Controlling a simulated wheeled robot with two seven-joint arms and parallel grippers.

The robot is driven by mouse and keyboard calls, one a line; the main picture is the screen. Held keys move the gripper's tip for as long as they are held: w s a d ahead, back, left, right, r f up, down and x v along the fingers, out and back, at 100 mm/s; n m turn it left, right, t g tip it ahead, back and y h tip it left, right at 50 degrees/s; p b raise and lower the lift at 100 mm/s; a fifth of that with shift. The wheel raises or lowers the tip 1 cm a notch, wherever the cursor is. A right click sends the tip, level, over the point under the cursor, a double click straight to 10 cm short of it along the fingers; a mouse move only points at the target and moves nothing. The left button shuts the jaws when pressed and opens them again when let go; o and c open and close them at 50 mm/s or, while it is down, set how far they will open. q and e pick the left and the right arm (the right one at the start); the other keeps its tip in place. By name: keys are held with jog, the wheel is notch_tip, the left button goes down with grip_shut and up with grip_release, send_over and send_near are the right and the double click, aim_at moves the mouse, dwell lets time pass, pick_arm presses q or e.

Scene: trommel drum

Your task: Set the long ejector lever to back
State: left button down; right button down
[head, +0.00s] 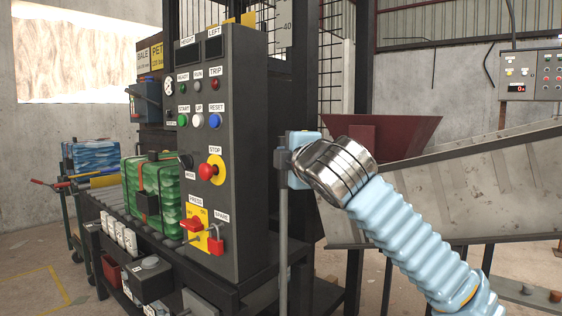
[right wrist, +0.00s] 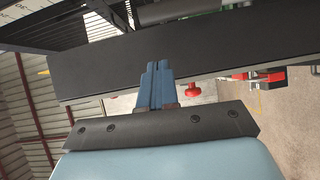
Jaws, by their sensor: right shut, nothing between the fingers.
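A tall thin grey upright rod (head: 283,235), which looks like the long ejector lever, stands just right of the dark control panel. Its upper end meets or passes behind my right gripper (head: 284,158); whether they touch I cannot tell. My right gripper comes in from the right at the rod's top, beside the panel's side face. In the right wrist view its blue fingers (right wrist: 157,88) are together with nothing between them, in front of a dark panel edge (right wrist: 230,55). The rod cannot be made out there. My left gripper is not in view.
The control panel (head: 232,140) carries a red stop button (head: 207,171) and red switches (head: 192,224). A green wrapped bale (head: 150,190) sits on rollers at left. A sloping grey chute (head: 450,190) and red hopper (head: 385,135) stand behind my right arm.

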jog(key=b+v, duration=0.1)
jog(key=v, duration=0.2)
jog(key=shift+s, duration=0.3)
jog(key=shift+f, duration=0.1)
